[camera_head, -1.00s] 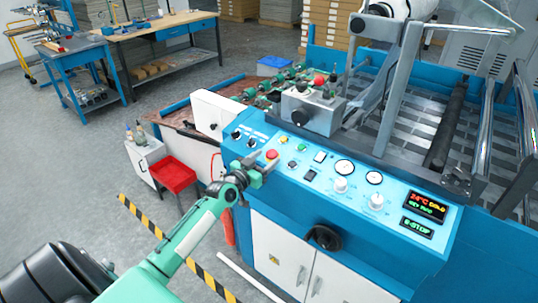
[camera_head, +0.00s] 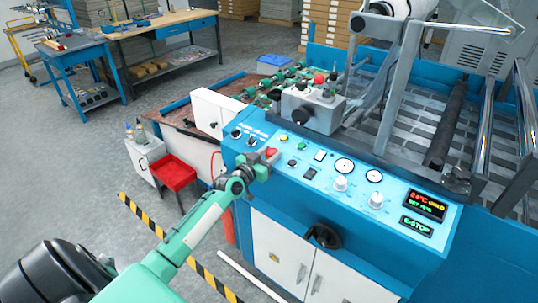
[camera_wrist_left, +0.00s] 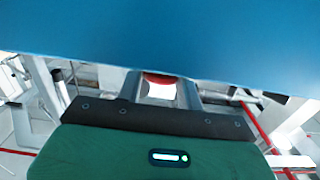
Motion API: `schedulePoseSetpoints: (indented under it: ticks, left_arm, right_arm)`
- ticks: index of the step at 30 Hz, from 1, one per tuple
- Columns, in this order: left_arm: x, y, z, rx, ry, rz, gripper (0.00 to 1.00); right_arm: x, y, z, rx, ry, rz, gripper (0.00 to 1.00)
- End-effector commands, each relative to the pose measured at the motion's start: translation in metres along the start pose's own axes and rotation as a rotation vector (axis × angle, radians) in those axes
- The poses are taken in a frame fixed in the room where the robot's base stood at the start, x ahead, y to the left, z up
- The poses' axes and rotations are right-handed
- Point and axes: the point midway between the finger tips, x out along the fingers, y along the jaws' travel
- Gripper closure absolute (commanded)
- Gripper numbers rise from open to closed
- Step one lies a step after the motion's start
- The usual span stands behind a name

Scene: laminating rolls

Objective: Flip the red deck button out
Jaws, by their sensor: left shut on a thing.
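The red deck button (camera_head: 271,152) sits near the left end of the machine's light-blue control panel (camera_head: 330,212). My left gripper (camera_head: 269,157) comes in from the lower left and is shut on the red button at the panel surface. Its fingers hide part of the button. In the left wrist view, a strip of the red button (camera_wrist_left: 158,78) shows between the fingertips (camera_wrist_left: 160,90), against the blue panel (camera_wrist_left: 160,35). My right gripper is not in view.
Several small buttons, dials (camera_head: 344,166) and knobs lie right of the gripper on the panel. A metal control box (camera_head: 308,110) with a black knob stands behind. A lit display (camera_head: 425,206) is at the panel's right, with a green E-STOP sign below.

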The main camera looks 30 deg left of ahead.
Motion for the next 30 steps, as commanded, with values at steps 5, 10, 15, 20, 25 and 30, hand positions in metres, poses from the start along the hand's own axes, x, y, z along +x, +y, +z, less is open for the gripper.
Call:
schedulePoseSetpoints:
  ticks: [5,10,15,20,25,30]
  left_arm:
    - [-0.002,0.000,-0.013,0.002,0.000,0.001,1.00]
    - [-0.003,0.000,-0.014,0.001,0.002,0.000,1.00]
    - [-0.003,0.000,-0.015,0.001,0.005,0.000,0.56]
    - [-0.003,0.000,-0.014,0.000,0.003,0.000,0.43]
    - [-0.003,0.000,-0.013,0.000,0.001,0.000,0.43]
    - [-0.011,0.000,-0.012,0.000,0.000,0.000,0.43]
  right_arm:
    - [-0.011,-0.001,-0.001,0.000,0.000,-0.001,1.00]
    - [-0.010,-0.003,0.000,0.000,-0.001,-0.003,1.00]
    - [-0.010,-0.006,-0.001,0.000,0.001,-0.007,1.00]
    - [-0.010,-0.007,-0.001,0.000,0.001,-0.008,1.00]
    - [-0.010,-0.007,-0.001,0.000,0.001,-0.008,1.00]
    - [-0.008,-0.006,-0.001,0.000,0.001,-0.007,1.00]
